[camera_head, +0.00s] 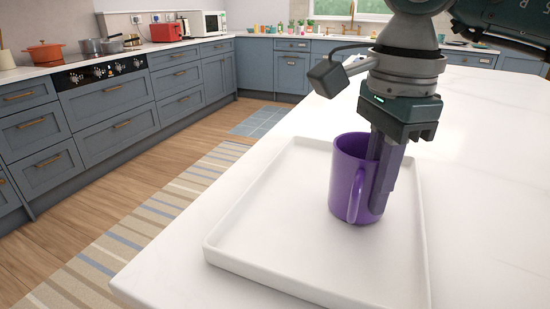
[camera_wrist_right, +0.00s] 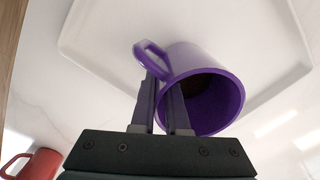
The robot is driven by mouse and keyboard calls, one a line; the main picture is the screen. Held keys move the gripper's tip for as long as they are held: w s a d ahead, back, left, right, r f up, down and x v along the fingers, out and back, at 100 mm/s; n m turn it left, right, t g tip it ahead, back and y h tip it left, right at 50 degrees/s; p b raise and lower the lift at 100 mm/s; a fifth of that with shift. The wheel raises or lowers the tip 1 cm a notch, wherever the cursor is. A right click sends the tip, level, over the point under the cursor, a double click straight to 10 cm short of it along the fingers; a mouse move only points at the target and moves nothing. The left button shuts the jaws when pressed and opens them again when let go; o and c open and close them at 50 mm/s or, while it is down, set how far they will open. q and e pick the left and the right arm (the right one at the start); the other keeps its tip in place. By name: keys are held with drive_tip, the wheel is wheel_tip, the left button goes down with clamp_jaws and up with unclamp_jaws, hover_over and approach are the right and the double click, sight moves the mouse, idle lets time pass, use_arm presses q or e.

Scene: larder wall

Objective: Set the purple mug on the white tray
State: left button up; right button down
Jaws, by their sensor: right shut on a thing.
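The purple mug (camera_head: 344,172) is upright, or nearly so, within the outline of the white tray (camera_head: 262,262) in the head view. I cannot tell whether its base touches the tray floor. My right gripper (camera_head: 382,205) points down and is shut on the mug's wall near the handle. In the right wrist view the mug (camera_wrist_right: 208,72) is held at its rim, one finger inside and one outside, with the handle to the left. The tray (camera_wrist_right: 110,30) is behind it. My left gripper is not in view.
The tray lies on a white counter (camera_head: 480,150), with bare counter to its right and left. A red mug (camera_wrist_right: 42,164) stands at the lower left of the right wrist view. Blue-grey cabinets (camera_head: 110,105) and a striped rug (camera_head: 130,235) are farther off.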

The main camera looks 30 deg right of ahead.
drive_tip(key=shift+f, duration=0.2)
drive_tip(key=c, duration=0.9)
unclamp_jaws()
drive_tip(key=shift+r, duration=0.1)
drive_tip(key=shift+w+r, duration=0.1)
drive_tip(key=shift+r, duration=0.2)
wheel_tip(320, 180, up, 12)
drive_tip(key=shift+f, duration=0.2)
